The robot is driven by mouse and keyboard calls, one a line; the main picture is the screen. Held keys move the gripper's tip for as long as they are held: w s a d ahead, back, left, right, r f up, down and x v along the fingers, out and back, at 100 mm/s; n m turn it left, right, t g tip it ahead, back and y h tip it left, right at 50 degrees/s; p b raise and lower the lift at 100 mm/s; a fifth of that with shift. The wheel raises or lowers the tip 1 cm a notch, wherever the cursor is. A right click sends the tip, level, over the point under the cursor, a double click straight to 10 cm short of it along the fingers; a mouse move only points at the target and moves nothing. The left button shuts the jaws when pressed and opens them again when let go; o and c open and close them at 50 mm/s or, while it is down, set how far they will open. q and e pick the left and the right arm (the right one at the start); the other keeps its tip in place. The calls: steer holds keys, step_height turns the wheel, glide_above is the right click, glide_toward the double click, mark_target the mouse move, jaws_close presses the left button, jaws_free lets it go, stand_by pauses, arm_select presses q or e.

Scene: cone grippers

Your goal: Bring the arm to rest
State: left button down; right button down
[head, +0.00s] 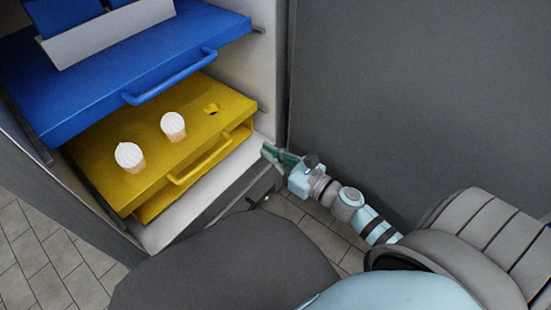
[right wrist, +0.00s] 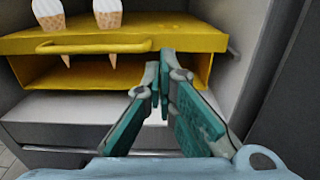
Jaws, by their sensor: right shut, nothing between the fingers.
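My right gripper (head: 272,153) is shut and empty, in front of the cabinet's right side, just off the right end of the yellow drawer (head: 96,160). In the right wrist view its teal fingers (right wrist: 163,70) meet at the tips, in front of the yellow drawer (right wrist: 215,40). Two ice cream cones stand in the drawer top: one at the left (head: 130,157) and one in the middle (head: 173,126). A hole (head: 212,109) in the drawer top to their right is empty. My left gripper is not in view.
A blue drawer (head: 110,72) with a handle sits above the yellow one, carrying a white holder (head: 108,34) with blue items. The yellow drawer's handle (head: 199,160) sticks out near my gripper. A grey panel (head: 410,90) stands at the right. Tiled floor (head: 315,232) shows below.

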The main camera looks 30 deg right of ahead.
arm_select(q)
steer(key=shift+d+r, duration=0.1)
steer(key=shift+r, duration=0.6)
arm_select(e)
steer(key=shift+s+d, duration=0.2)
steer(key=shift+s, duration=0.45)
